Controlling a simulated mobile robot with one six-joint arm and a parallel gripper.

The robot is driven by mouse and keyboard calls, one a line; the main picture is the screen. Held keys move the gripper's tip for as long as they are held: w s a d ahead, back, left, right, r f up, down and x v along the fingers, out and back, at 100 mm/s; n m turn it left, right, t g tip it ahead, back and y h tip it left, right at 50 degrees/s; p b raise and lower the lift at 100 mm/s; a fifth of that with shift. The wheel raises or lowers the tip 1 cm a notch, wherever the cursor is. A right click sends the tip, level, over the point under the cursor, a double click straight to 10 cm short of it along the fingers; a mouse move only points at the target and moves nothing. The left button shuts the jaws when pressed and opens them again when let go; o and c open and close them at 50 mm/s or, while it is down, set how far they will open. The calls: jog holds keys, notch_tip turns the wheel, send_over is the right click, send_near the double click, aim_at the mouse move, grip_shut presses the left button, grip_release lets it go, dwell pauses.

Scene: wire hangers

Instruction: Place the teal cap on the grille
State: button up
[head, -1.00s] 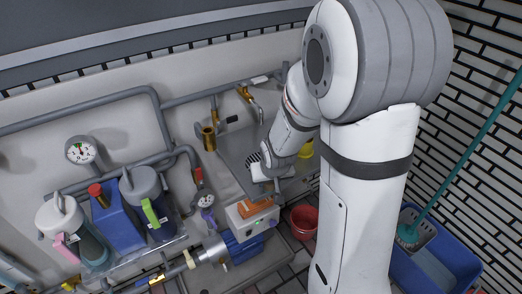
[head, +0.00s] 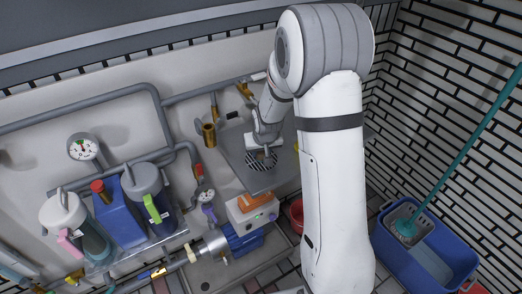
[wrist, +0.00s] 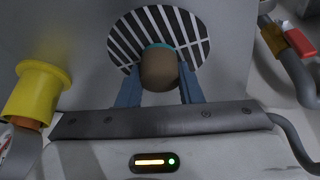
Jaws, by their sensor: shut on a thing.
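The grille (wrist: 125,45) is a round, black-and-white striped disc set in a grey surface, and it also shows in the head view (head: 262,163). In the wrist view my gripper (wrist: 160,82) has its two blue fingers shut on a rounded brown piece with a teal rim (wrist: 160,69), which I take to be the teal cap. The cap overlaps the near part of the grille in this view; I cannot tell whether it touches it. In the head view my gripper (head: 264,150) is over the grille, and the cap is too small to make out.
A yellow cylinder (wrist: 40,90) stands left of my gripper in the wrist view. A pipe with a red-orange part (wrist: 298,42) is at the right. In the head view, a brass fitting (head: 209,135) is left of the grille and a white box (head: 250,208) in front.

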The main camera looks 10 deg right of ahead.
jog(key=shift+f, duration=0.1)
jog(key=shift+f, duration=0.15)
jog(key=o, duration=1)
jog(key=shift+c, duration=0.2)
